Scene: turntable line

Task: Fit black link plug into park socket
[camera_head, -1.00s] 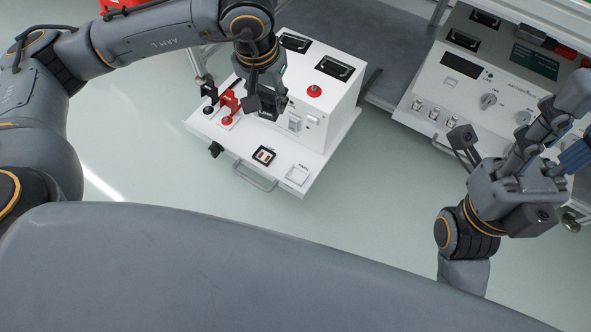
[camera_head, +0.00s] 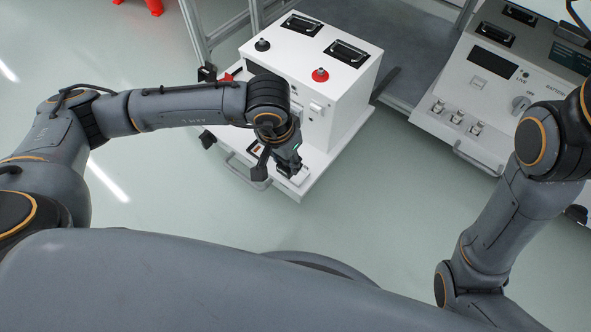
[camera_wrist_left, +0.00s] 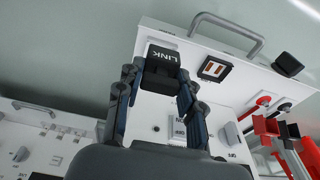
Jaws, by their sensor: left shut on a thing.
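My left gripper (camera_head: 279,168) is low over the front shelf of the white cart, near its right corner. In the left wrist view its two fingers (camera_wrist_left: 158,82) are shut on the black link plug (camera_wrist_left: 163,66), one on each side, with the word LINK facing the camera. The plug is over the pale spot near the shelf edge where the park socket lies; plug and fingers hide that socket. I cannot tell whether the plug is inside it or just above. The open link socket (camera_wrist_left: 214,68) with pale contacts is beside the plug. My right gripper is out of view.
The white cart (camera_head: 345,120) has a handle (camera_head: 247,172) along its front edge. Red and black connectors (camera_wrist_left: 272,118) stand at the shelf's other end. A second white panel unit (camera_head: 470,85) is at the right. Open floor lies in front.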

